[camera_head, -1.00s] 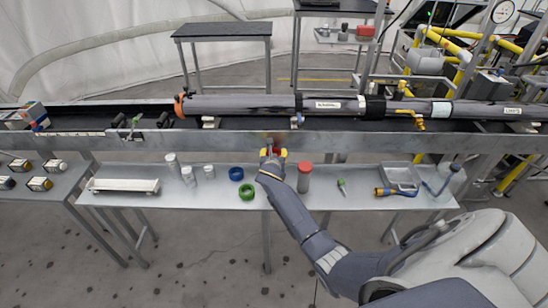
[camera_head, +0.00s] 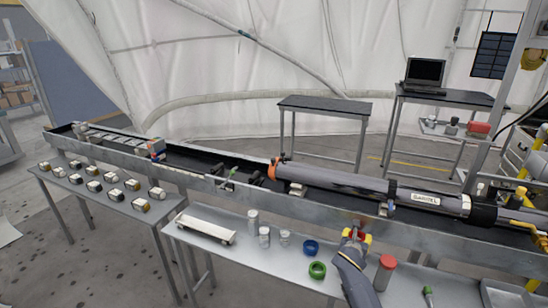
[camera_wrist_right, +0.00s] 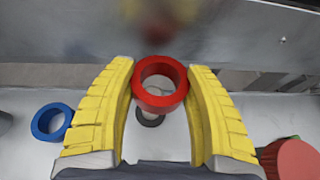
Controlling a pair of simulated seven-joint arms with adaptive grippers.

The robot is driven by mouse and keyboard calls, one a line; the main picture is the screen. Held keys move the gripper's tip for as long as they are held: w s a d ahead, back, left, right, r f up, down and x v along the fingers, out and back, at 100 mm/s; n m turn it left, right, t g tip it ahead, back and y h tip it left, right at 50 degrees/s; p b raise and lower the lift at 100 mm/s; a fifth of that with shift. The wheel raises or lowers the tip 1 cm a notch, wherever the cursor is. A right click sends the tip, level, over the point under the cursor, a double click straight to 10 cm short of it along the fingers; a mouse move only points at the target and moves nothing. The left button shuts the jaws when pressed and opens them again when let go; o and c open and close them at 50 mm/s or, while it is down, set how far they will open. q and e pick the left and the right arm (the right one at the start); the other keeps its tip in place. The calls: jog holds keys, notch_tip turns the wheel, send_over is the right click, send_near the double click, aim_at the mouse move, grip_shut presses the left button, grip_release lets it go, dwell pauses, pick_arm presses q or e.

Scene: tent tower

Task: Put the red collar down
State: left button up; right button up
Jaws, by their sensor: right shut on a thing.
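The red collar (camera_wrist_right: 160,102) is a thick ring held between the yellow fingers of my right gripper (camera_wrist_right: 160,72) in the right wrist view. The fingers press on its left and right sides. In the head view the red collar (camera_head: 356,231) is a small red patch between the fingers of my right gripper (camera_head: 356,236), above the back part of the grey table (camera_head: 240,256). A dark ring shape shows on the table below the collar in the wrist view, so the collar looks raised. My left gripper is out of view.
A blue ring (camera_head: 310,247) and a green ring (camera_head: 317,270) lie left of my gripper. A red-topped cylinder (camera_head: 384,272) stands close on its right. The metal rail wall (camera_head: 300,214) rises behind. White cylinders (camera_head: 264,237) stand farther left.

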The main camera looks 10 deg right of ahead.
jog(key=s+a+r+n+t+y, duration=0.1)
jog(key=s+a+r, duration=0.2)
jog(key=a+r, duration=0.4)
jog(key=s+a+r+n+t+y, duration=0.1)
jog(key=s+a+r+n+y, duration=0.15)
jog(key=a+r, duration=0.45)
jog(key=s+a+r+n+y, duration=0.4)
jog(key=s+a+r, duration=0.2)
jog(key=s+a, duration=0.4)
jog(key=shift+s+a+r+t, duration=0.25)
jog(key=shift+s+t, duration=0.15)
jog(key=shift+s, duration=0.1)
jog(key=shift+y, duration=0.25)
